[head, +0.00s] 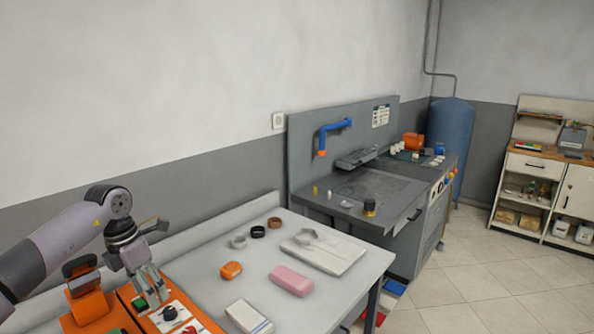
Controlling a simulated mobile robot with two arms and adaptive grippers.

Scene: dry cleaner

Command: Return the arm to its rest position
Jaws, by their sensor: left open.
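My left arm comes in from the left edge of the head view. Its gripper (148,283) points down over the orange machine (88,308) at the lower left. The gripper is open, and I see nothing held in it. I cannot tell whether its fingertips touch the panel below. My right gripper does not show.
A white table (205,285) holds a pink block (291,280), an orange item (231,270), a folded white cloth (325,254), a striped white cloth (248,317) and several rings. A grey workstation (375,190) stands behind it. Tiled floor (490,290) is clear at the right.

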